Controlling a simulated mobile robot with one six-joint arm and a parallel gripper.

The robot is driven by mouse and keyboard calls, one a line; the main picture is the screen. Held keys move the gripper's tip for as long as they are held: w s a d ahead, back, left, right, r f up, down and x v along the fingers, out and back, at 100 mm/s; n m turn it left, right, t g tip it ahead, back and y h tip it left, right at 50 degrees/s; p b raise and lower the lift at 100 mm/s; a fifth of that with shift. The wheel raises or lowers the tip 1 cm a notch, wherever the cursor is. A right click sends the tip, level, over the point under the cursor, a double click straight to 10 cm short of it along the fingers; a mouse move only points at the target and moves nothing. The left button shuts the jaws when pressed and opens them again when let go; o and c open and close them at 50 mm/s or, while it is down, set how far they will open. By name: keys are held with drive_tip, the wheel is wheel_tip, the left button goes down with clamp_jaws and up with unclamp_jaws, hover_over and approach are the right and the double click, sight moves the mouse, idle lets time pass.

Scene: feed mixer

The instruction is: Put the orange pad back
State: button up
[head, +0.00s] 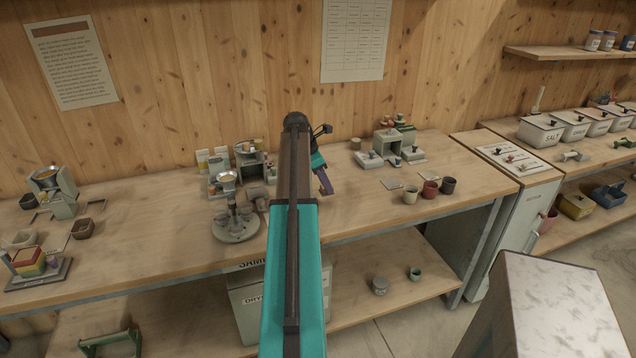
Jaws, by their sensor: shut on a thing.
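My arm reaches up the middle of the head view and over the workbench (150,235). My gripper (326,187), at the far end, is small and partly behind the arm. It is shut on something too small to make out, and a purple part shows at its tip. I cannot make out the orange pad for certain. A small orange-yellow patch (258,144) shows at the rack left of the arm, but I cannot tell whether it is a pad.
A funnel stand (236,226) with cups stands left of my arm. A grey station (388,145) and several cups (430,189) are to the right. A stacked block set (30,262) and hopper (55,190) stand far left. A cabinet (520,205) stands right of the bench.

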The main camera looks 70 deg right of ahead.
drive_tip(key=shift+w+d+f+p, duration=0.15)
drive_tip(key=shift+w+d+p, duration=0.2)
drive_tip(key=shift+w+d, duration=0.8)
drive_tip(key=shift+w+d+f+p, duration=0.1)
drive_tip(key=shift+w+d+p, duration=0.2)
drive_tip(key=shift+w+d, duration=0.8)
drive_tip(key=shift+a, duration=0.1)
drive_tip(key=shift+f, duration=0.1)
drive_tip(key=shift+f+p, duration=0.6)
drive_tip(key=shift+f, duration=1.1)
drive_tip(key=o, duration=1)
drive_tip(key=shift+f, duration=0.1)
drive_tip(key=shift+c, duration=0.2)
drive_tip(key=b+v, duration=0.2)
drive_tip(key=v, duration=1)
